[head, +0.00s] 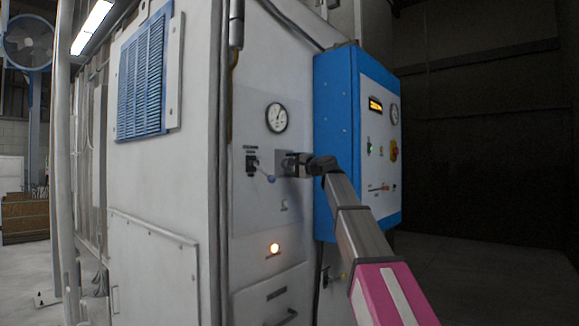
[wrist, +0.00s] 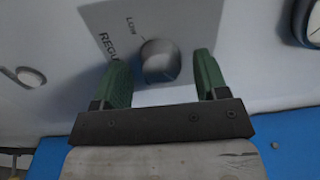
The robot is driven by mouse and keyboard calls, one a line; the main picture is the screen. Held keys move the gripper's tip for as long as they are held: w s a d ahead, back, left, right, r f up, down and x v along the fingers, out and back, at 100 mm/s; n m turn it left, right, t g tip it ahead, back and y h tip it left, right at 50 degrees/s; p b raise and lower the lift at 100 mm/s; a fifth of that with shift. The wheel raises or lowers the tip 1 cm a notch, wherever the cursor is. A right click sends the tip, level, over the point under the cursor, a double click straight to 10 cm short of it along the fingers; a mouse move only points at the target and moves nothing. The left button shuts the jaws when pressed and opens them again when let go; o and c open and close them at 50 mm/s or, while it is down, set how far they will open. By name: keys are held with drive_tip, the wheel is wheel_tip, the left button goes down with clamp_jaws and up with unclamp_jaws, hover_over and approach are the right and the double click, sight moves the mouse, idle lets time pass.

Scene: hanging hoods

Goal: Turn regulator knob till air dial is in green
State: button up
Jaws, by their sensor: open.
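The regulator knob (wrist: 160,61) is a grey round knob on a label plate (wrist: 112,45) with "LOW" and part of "REGU" readable in the wrist view. My gripper (wrist: 162,70) is open, its two green fingers on either side of the knob. I cannot tell if either finger touches it. In the head view my gripper (head: 291,164) is at the white panel and hides the knob. The air dial (head: 276,117), a round white gauge with a dark rim, is above it. Its needle and any green zone are too small to read. A gauge edge (wrist: 314,25) shows in the wrist view.
A lit lamp (head: 274,248) is below.

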drive_tip(key=v, duration=1)
drive_tip(key=shift+f, duration=0.1)
drive_tip(key=s+d+f+n+g+h, duration=0.1)
drive_tip(key=d+f+h, duration=0.1)
drive_tip(key=f, duration=1.2)
drive_tip(key=s+d+f+n+g+h, duration=0.1)
drive_tip(key=s+f+g+h, duration=0.15)
drive_tip(key=f, duration=1.25)
drive_tip(key=d+f+g+h, duration=0.1)
drive_tip(key=d+f+h, duration=0.15)
drive_tip(key=f, duration=1.15)
drive_tip(key=s+d+f+n+g+h, duration=0.1)
drive_tip(key=s+d+f+g+h, duration=0.1)
drive_tip(key=s+f, duration=0.6)
drive_tip(key=s+d+f+n+g+h, duration=0.2)
drive_tip(key=s+f, duration=0.6)
drive_tip(key=f, duration=0.5)
drive_tip(key=s+d+f+n+g+h, duration=0.2)
drive_tip(key=s+d+f, duration=0.3)
drive_tip(key=s+f, duration=0.3)
wheel_tip(320, 180, down, 3)
drive_tip(key=shift+d+r+g+h, duration=0.1)
drive_tip(key=shift+d+g+h, duration=0.3)
drive_tip(key=shift+h, duration=0.4)
